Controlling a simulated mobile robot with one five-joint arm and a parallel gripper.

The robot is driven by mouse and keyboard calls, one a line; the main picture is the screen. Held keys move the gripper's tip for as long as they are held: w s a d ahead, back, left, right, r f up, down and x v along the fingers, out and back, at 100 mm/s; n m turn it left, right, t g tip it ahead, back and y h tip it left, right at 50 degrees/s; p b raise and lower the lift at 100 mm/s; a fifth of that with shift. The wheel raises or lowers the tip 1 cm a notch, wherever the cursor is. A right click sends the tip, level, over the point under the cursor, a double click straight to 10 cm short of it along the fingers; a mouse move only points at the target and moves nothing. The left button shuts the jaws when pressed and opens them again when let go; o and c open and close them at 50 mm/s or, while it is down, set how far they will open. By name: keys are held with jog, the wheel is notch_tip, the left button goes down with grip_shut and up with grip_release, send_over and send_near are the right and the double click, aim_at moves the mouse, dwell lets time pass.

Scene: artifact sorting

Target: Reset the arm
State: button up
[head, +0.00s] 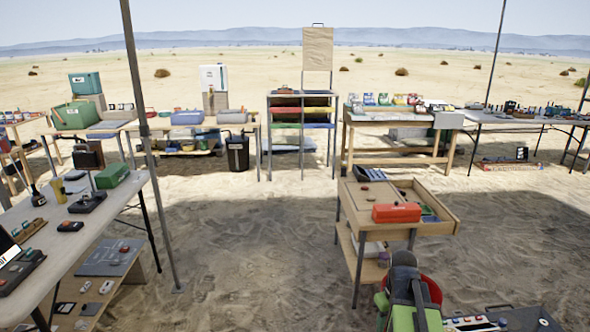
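My arm (412,300) shows at the bottom right, cut off by the lower edge. It has green, red and dark rounded parts and looks folded up close to my body. Its top dark part comes up just in front of the wooden cart. I cannot make out the fingers of my gripper, nor anything held in it.
A wooden cart (437,226) with a red box (397,213) stands close ahead at right. A white table (112,192) with devices is at left. Tent poles (150,150) stand nearby. Tables and a shelf line the back. The sand (240,250) in the middle is clear.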

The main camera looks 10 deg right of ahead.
jog(key=s+a, duration=0.2)
jog(key=a, duration=1.8)
notch_tip(320, 180, up, 16)
jog(key=m+p, duration=0.1)
jog(key=p, duration=1.4)
jog(key=shift+w+d+m+p, duration=0.3)
jog(key=shift+w+d+p, duration=0.1)
jog(key=shift+d, duration=0.05)
jog(key=shift+f, duration=0.15)
